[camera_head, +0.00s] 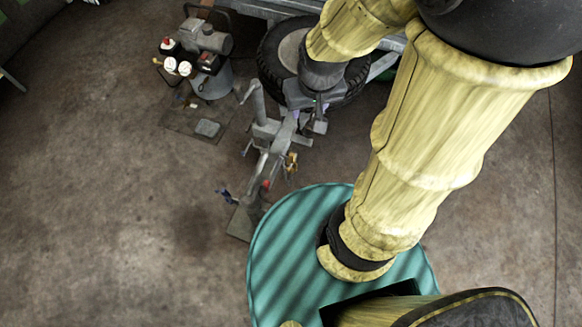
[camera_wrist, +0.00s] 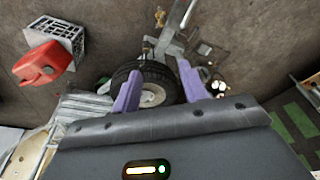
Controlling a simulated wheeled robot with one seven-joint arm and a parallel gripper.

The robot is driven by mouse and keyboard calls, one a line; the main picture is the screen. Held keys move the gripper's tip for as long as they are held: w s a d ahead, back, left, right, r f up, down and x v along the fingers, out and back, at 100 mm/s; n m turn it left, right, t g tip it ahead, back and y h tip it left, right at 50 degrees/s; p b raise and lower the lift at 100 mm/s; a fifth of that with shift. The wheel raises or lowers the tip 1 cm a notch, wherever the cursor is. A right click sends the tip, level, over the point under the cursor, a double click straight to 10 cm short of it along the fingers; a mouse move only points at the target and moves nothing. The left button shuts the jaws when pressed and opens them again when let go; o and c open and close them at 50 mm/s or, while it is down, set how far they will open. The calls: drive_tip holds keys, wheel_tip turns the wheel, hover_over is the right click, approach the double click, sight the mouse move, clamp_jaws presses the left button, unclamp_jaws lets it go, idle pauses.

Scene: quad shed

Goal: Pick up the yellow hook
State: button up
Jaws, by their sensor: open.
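A small yellow item (camera_head: 291,162), which looks like the yellow hook, hangs on the grey metal stand (camera_head: 270,130) in the head view. A small orange-yellow item (camera_wrist: 160,17), perhaps the same hook, shows near the top of the wrist view; its exact shape is too small to tell. My gripper (camera_wrist: 158,69) is open, with its two purple fingers apart and nothing seen between them. In the head view my gripper (camera_head: 302,115) is partly hidden by my wrist. It appears above and beyond the yellow item, apart from it.
A tyre (camera_head: 275,55) of a vehicle is close to my wrist and also shows behind the fingers (camera_wrist: 152,94). A compressor (camera_head: 207,62) stands at upper left. A red jerry can (camera_wrist: 43,63) sits by a grey crate (camera_wrist: 62,34). The concrete floor at left is clear.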

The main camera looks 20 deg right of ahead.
drive_tip(key=w+f+m+b, duration=0.1)
drive_tip(key=w+f+b, duration=0.25)
drive_tip(key=f, duration=0.25)
drive_tip(key=w+f+m+g+b, duration=0.1)
drive_tip(key=w+f+m+b, duration=0.1)
drive_tip(key=f+b, duration=0.25)
drive_tip(key=w+f+m+b, duration=0.1)
drive_tip(key=w+f+b, duration=0.25)
drive_tip(key=f, duration=0.35)
drive_tip(key=m+g+b, duration=0.2)
drive_tip(key=m+b, duration=0.1)
drive_tip(key=b, duration=0.6)
hover_over(292, 154)
wheel_tip(292, 154, down, 16)
drive_tip(key=shift+w+a, duration=0.15)
drive_tip(key=shift+w, duration=0.05)
wheel_tip(292, 154, down, 12)
drive_tip(key=shift+s+f+b, duration=0.1)
drive_tip(key=shift+f+b, duration=0.1)
drive_tip(key=shift+b, duration=0.85)
drive_tip(key=shift+s, duration=0.1)
drive_tip(key=shift+f, duration=0.5)
wheel_tip(292, 154, down, 4)
drive_tip(key=shift+s+f+b, duration=0.1)
drive_tip(key=shift+b, duration=0.5)
